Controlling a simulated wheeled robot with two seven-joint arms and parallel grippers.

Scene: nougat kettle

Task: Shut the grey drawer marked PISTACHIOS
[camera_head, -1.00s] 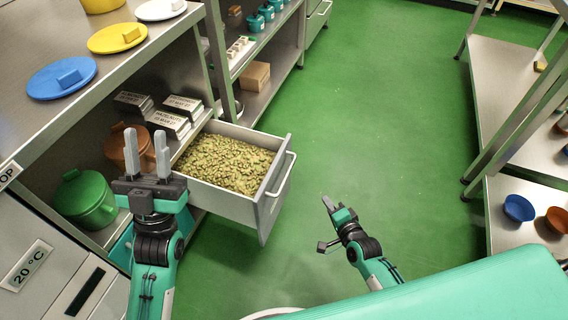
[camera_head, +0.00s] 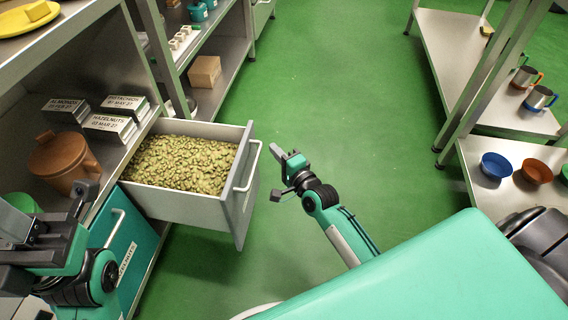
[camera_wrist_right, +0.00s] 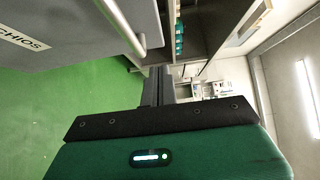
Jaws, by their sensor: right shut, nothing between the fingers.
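The grey drawer (camera_head: 190,208) is pulled out of the metal shelf unit and filled with greenish pistachios (camera_head: 180,163). Its front panel carries a bar handle (camera_head: 250,165). In the right wrist view the drawer front (camera_wrist_right: 75,55) shows a label ending in "CHIOS" (camera_wrist_right: 22,38), with the handle (camera_wrist_right: 128,22) beside it. My right gripper (camera_head: 276,152) is shut and empty, just right of the drawer front, apart from the handle in the head view. Its fingers also show in the right wrist view (camera_wrist_right: 157,82). My left gripper (camera_head: 48,215) is open and empty at the lower left.
A teal drawer (camera_head: 125,245) lies below and left of the grey one. Labelled boxes (camera_head: 110,126) and a brown pot (camera_head: 62,160) stand on the shelf. A cardboard box (camera_head: 205,71) sits farther back. Green floor (camera_head: 340,100) is clear toward the right bench (camera_head: 450,60).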

